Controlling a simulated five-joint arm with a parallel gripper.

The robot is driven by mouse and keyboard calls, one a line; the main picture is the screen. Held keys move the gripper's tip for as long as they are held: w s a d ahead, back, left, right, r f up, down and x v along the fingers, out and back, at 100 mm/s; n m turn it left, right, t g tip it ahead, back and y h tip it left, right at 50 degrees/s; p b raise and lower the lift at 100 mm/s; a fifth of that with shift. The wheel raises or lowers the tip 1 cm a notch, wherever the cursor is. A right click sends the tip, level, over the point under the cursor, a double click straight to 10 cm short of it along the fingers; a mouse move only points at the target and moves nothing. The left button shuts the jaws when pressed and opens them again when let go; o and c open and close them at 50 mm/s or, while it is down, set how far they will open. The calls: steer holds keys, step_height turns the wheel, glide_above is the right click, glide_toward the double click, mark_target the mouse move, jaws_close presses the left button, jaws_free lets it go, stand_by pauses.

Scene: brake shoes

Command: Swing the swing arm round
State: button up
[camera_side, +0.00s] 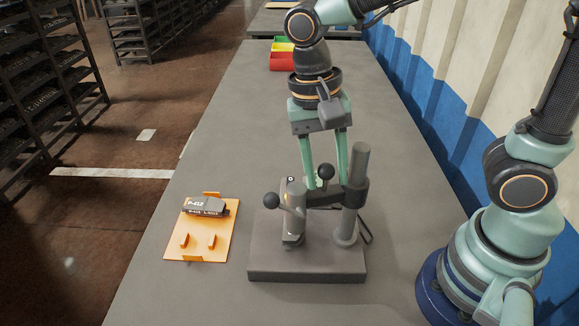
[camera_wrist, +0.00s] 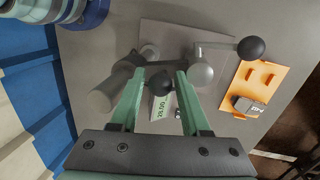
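The swing arm (camera_side: 322,197) is a dark grey bar clamped around a tall grey column (camera_side: 359,165). The column and swing arm stand on a grey base block (camera_side: 305,268).
Coloured bins (camera_side: 283,55) sit at the back.

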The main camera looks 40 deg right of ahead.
step_height(320, 180, up, 12)
steer(key=w, duration=0.2)
steer(key=shift+a, duration=0.45)
steer(key=shift+o, duration=1.4)
steer(key=f+m, duration=0.3)
steer(key=f, duration=0.1)
steer(key=s+f+m, duration=0.1)
steer(key=f+m, duration=0.2)
steer(key=f, duration=0.1)
steer(key=s+d+f+m, duration=0.1)
steer(key=f+m, duration=0.1)
steer(key=f, duration=0.2)
steer(key=shift+m, duration=0.4)
jaws_close()
